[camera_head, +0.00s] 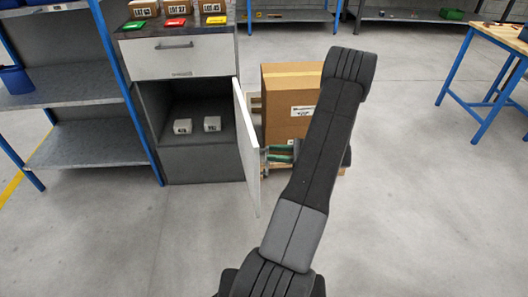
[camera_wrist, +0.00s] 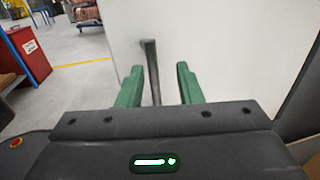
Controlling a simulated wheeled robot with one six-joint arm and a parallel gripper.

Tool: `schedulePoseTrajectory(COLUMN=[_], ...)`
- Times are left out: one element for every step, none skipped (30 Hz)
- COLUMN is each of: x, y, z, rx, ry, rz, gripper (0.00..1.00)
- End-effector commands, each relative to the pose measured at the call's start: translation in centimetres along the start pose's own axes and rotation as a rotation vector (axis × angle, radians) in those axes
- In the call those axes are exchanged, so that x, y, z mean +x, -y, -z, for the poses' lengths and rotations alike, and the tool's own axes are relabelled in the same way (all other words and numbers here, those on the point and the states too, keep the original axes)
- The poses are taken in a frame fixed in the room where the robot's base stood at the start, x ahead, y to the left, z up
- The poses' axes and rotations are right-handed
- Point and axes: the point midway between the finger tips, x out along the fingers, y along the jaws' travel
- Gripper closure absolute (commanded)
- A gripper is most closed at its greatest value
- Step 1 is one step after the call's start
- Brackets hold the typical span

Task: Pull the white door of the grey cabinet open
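The grey cabinet (camera_head: 203,164) stands at left, its lower compartment exposed. Its white door (camera_head: 246,140) is swung well out, hinged on the cabinet's right side and seen nearly edge-on. The door face fills much of the wrist view (camera_wrist: 225,45). My gripper (camera_head: 280,153) is on the door's outer side, partly hidden by my arm. In the wrist view its two green fingers are apart. The grey bar handle (camera_wrist: 151,65) shows between them, nearer the left finger. A gap shows on its right; contact with the left finger cannot be told.
Above is a closed white drawer (camera_head: 172,62). A cardboard box (camera_head: 285,117) stands on a pallet just right of the door. A blue-framed shelf (camera_head: 85,150) is at left. The floor in front is clear.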

Motion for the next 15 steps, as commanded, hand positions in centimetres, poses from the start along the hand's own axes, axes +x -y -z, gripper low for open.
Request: schedulePoseTrajectory(x=[-1.4, -2.1, -3.1, -3.7, -4.3, -5.2, -5.7, -6.2, -6.8, -7.2, -7.6, -7.9, -8.2, -8.4, -8.6], y=[0.0, 0.0, 0.0, -0.1, -0.1, -0.1, -0.1, -0.1, -0.1, -0.1, -0.1, -0.1, -0.2, -0.2, -0.2], z=[-0.1, -0.1, -0.1, -0.1, -0.1, -0.1, -0.1, -0.1, 0.0, 0.0, 0.0, 0.0, 0.0, 0.0, 0.0], rx=[0.0, 0.001, 0.001, 0.001, 0.001, 0.001, 0.001, 0.003, 0.003, 0.003, 0.003, 0.004, 0.004, 0.004, 0.004], ry=[-0.001, 0.0, -0.001, -0.002, -0.001, -0.001, -0.002, -0.002, -0.001, -0.001, -0.001, -0.002, -0.002, -0.002, -0.002], rz=[0.004, 0.002, 0.002, 0.001, 0.0, -0.001, -0.002, -0.003, -0.003, -0.004, -0.004, -0.005, -0.006, -0.006, -0.007], gripper=[0.68, 0.68, 0.68, 0.68, 0.68, 0.68, 0.68, 0.68, 0.68, 0.68, 0.68, 0.68, 0.68, 0.68, 0.68])
